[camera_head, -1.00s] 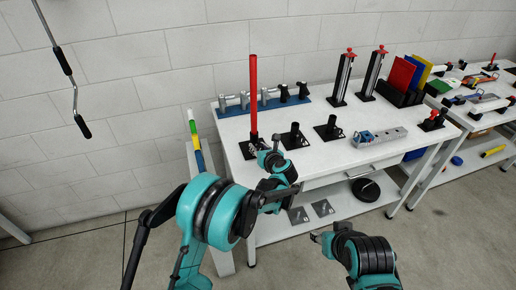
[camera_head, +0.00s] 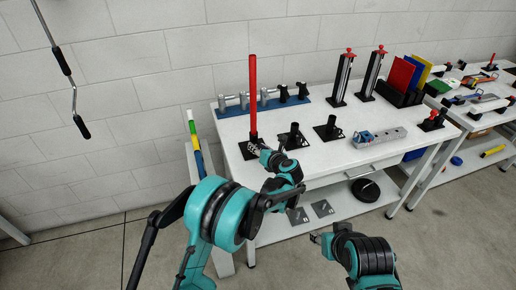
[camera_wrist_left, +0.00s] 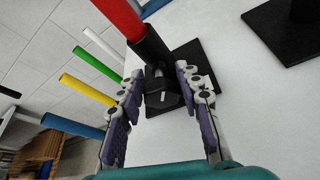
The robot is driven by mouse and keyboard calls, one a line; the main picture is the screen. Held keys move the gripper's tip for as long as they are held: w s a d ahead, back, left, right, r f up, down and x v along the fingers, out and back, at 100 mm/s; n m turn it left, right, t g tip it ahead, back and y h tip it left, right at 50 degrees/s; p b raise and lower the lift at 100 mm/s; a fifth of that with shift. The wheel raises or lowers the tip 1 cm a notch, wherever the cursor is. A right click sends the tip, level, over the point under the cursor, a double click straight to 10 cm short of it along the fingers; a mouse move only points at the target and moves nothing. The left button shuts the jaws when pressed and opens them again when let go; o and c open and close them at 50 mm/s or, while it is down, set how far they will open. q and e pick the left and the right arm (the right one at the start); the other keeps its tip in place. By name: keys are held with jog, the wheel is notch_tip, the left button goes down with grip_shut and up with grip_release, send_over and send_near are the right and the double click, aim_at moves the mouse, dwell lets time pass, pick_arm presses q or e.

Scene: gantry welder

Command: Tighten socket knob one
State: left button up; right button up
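A red pole (camera_head: 253,95) stands upright in a black socket (camera_head: 252,147) with a square base plate at the left front of the white table. The left wrist view shows the lower end of the red pole (camera_wrist_left: 122,16) in the black socket (camera_wrist_left: 150,48). A dark knob (camera_wrist_left: 160,88) on the socket's near side sits between the fingers of my left gripper (camera_wrist_left: 163,100). The fingers are apart, one on each side of the knob; firm contact is not visible. In the head view my left gripper (camera_head: 262,150) hides the knob. My right gripper (camera_head: 318,238) is low, in front of the table; its fingers are unclear.
Two empty black sockets (camera_head: 294,137) (camera_head: 328,129) stand to the right. A blue rack (camera_head: 262,106) with grey and black parts lies behind. A power strip (camera_head: 379,137) is farther right. Coloured bars (camera_head: 194,135) stand off the table's left edge.

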pick_arm(q)
jog(key=shift+o, duration=0.7)
jog(key=v, duration=1.2)
